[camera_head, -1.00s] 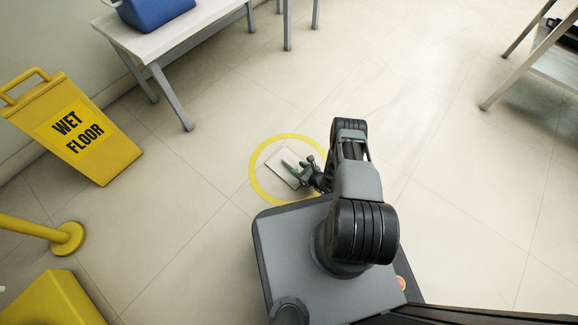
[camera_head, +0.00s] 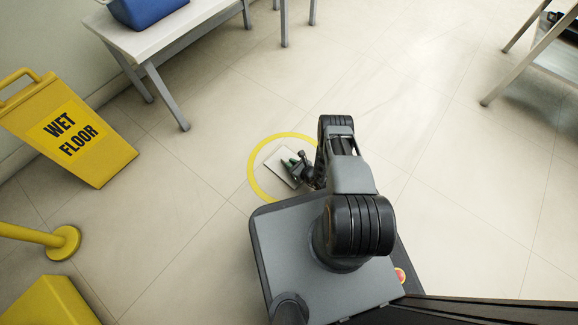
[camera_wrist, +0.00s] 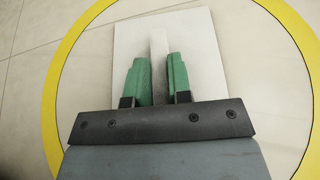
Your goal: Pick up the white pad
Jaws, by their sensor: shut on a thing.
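The white pad (camera_head: 280,167) is a flat, pale square on the floor inside a yellow ring. In the wrist view the pad (camera_wrist: 205,50) has a raised light ridge (camera_wrist: 158,42) along its middle. My gripper (camera_head: 291,165) reaches down over the pad. In the wrist view its green fingertips (camera_wrist: 160,75) stand on either side of the ridge, shut on it. The near part of the pad is hidden by my gripper. I cannot tell whether the pad is clear of the floor.
A yellow ring (camera_head: 254,178) on the floor surrounds the pad. A yellow wet floor sign (camera_head: 100,165) and a yellow post base (camera_head: 66,243) stand left. A white table (camera_head: 150,40) with a blue bin (camera_head: 145,8) is at the back. Open floor lies to the right.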

